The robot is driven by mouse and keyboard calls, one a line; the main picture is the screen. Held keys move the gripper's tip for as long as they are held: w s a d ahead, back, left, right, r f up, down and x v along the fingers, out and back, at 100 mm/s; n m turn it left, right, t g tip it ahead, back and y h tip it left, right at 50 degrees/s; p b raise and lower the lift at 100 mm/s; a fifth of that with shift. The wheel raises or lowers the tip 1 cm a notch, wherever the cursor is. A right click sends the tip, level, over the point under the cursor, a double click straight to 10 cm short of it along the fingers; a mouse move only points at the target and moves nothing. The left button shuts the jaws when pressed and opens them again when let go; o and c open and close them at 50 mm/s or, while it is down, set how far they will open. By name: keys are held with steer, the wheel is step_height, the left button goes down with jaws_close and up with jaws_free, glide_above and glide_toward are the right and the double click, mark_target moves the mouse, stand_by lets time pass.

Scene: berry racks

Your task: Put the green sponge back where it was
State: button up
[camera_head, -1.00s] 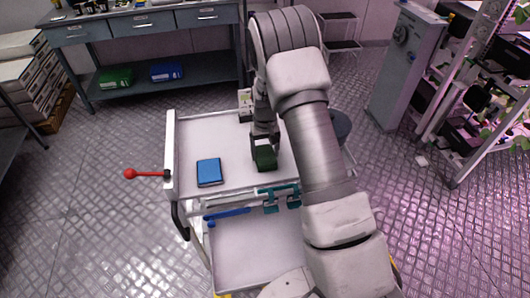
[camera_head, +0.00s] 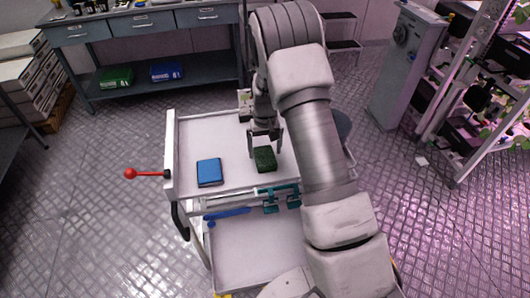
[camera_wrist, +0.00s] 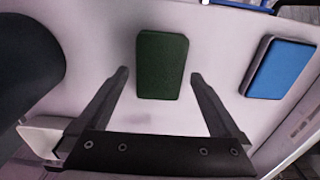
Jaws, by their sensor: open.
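The green sponge (camera_head: 265,159) lies flat on the top shelf of the white cart (camera_head: 222,134). In the wrist view the sponge (camera_wrist: 162,66) lies ahead of the fingertips, centred between their lines. My gripper (camera_head: 265,143) is open and empty just behind and above the sponge; in the wrist view its two fingers (camera_wrist: 160,74) are spread wide and apart from the sponge. A blue sponge-like block (camera_head: 209,172) lies to the left on the same shelf; it also shows at the right of the wrist view (camera_wrist: 279,68).
A red-knobbed lever (camera_head: 131,174) sticks out from the cart's left side. Teal and blue tools (camera_head: 280,196) hang at the cart's front edge. A workbench (camera_head: 150,50) stands behind, with green and blue bins below.

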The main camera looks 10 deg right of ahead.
step_height(320, 180, up, 10)
step_height(320, 180, up, 11)
steer(key=t, duration=0.1)
glide_above(265, 156)
steer(key=s, duration=0.5)
steer(key=s+r+t, duration=0.3)
steer(key=s+r, duration=0.8)
steer(key=s, duration=0.4)
steer(key=s+t, duration=0.1)
steer(key=s, duration=0.9)
steer(key=shift+s+t, duration=0.15)
steer(key=shift+t, duration=0.15)
steer(key=shift+r, duration=0.1)
